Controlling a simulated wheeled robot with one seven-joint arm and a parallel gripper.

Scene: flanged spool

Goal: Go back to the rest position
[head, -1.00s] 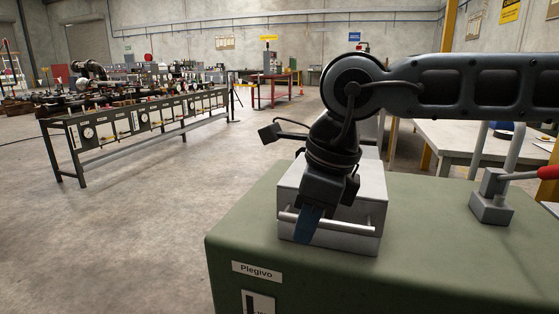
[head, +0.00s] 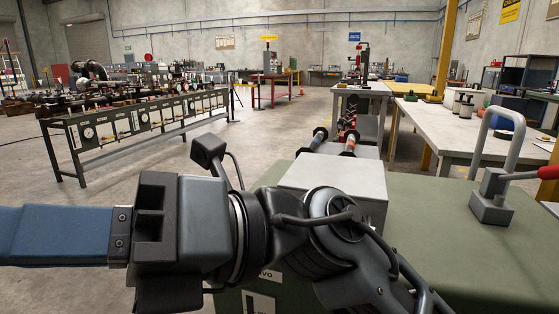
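My gripper (head: 45,235) is in the lower left of the head view, pointing left, with its blue fingers running off the left edge. I see the fingers side-on, one over the other, so the gap between them does not show. Nothing held is visible, but the tips are out of frame. My folded arm crosses in front of the green cabinet (head: 440,230). The pale grey box (head: 335,177) sits on the cabinet behind my wrist. Its front, where the bar handle was seen earlier, is hidden by my arm.
A clamp with a red-handled lever (head: 491,200) stands at the cabinet's right. A long workbench (head: 140,125) stands at the left. Open floor lies between.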

